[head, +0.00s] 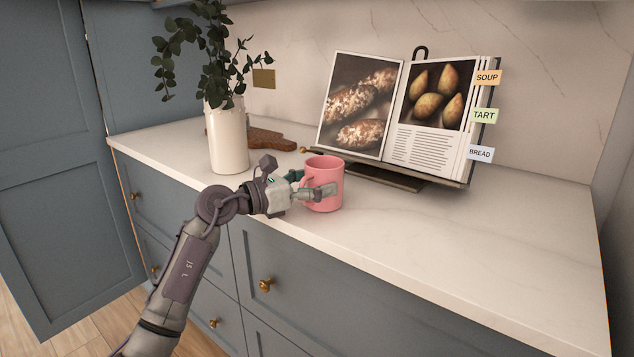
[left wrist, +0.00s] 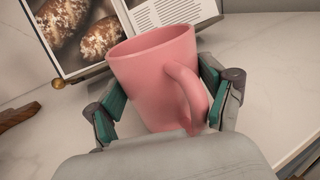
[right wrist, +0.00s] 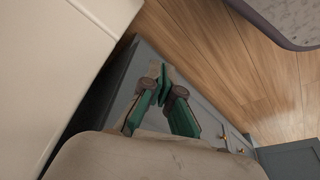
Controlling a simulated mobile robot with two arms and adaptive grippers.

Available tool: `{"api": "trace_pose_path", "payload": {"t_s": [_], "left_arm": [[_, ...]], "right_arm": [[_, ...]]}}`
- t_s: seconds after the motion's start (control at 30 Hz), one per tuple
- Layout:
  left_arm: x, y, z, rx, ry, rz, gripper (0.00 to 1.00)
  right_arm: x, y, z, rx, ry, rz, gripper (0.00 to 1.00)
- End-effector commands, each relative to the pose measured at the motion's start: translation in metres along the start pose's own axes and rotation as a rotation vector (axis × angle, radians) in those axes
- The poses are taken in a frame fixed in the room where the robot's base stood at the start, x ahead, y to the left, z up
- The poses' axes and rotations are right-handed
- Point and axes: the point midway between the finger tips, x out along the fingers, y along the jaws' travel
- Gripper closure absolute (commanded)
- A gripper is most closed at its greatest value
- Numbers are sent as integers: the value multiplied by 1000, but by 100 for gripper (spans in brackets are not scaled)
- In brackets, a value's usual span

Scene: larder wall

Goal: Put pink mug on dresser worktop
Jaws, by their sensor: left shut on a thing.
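The pink mug (head: 324,180) is upright at the front part of the white dresser worktop (head: 440,235), in front of the book stand. My left gripper (head: 315,190) is shut on the mug, with a finger on each side of its body. In the left wrist view the mug (left wrist: 155,75) sits between the green finger pads, its handle toward the palm. I cannot tell whether the mug's base touches the worktop. My right gripper (right wrist: 163,85) shows only in the right wrist view, fingertips close together, with nothing seen between them, above the floor beside grey cabinet fronts.
An open cookbook (head: 400,115) with tabs stands on a dark stand behind the mug. A white vase (head: 227,138) with leafy stems and a wooden board (head: 268,139) stand to the left. The worktop's right side is clear. Brass-knobbed drawers (head: 330,290) lie below the front edge.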

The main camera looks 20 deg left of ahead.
Motion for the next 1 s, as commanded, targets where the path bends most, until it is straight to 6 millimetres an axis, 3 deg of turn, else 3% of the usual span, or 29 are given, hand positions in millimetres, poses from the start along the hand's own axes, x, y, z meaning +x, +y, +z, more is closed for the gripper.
{"api": "trace_pose_path", "payload": {"t_s": [0.07, 0.1, 0.17, 0.63, 1.0], "left_arm": [[0, 0, 0, 1, -3, 0, 69], [0, 0, -1, 0, 0, 0, 12], [0, 0, -1, 0, 0, 0, 2], [-3, 1, 2, 1, 2, 1, 0], [-79, 1, -1, 2, 4, 3, 0]], "right_arm": [[-2, 0, 0, 0, 2, 0, 100], [-4, 0, -1, 0, 3, 0, 100], [-4, 0, -1, 1, 3, 0, 100], [1, 0, 0, 0, 3, 0, 100], [2, 0, 1, 0, -1, 0, 100]]}}
